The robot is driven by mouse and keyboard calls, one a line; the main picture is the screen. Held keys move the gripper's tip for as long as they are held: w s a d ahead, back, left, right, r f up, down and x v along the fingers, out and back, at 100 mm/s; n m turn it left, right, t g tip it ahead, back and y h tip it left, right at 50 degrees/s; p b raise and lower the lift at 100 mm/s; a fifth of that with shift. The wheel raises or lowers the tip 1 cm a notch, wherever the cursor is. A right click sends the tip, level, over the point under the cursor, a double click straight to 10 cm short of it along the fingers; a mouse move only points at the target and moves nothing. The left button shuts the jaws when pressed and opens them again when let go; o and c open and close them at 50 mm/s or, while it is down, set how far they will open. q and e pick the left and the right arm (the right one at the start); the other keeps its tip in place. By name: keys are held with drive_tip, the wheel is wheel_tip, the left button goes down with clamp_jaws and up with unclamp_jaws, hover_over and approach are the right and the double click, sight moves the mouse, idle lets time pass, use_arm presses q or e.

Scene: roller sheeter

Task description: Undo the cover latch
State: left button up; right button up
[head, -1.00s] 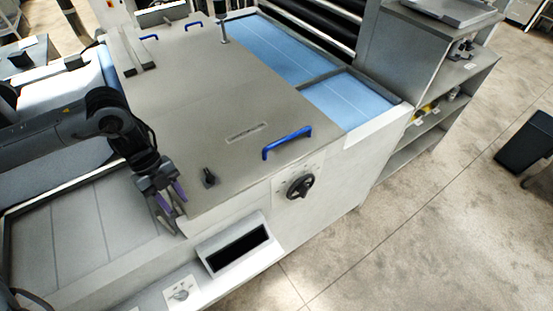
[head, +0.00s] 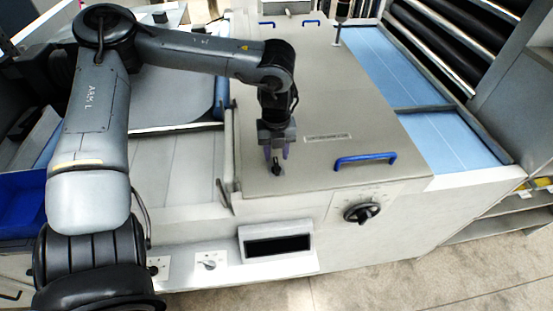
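The cover latch (head: 277,170) is a small black knob on the front left corner of the grey machine cover (head: 330,100). My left gripper (head: 277,154) points down just above and behind the latch. Its two purple-tipped fingers are apart, one on each side of the latch's line. I cannot tell whether they touch the latch. The cover lies flat and closed. My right gripper is out of view.
A blue handle (head: 365,160) sits at the cover's front right. Below it on the machine's front are a black rotary knob (head: 362,212) and a dark display (head: 277,245). The blue belt (head: 440,138) runs along the right side.

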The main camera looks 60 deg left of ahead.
sight(276, 164)
use_arm(q)
drive_tip(key=shift+f, duration=2.05)
drive_tip(key=shift+c, duration=0.4)
clamp_jaws()
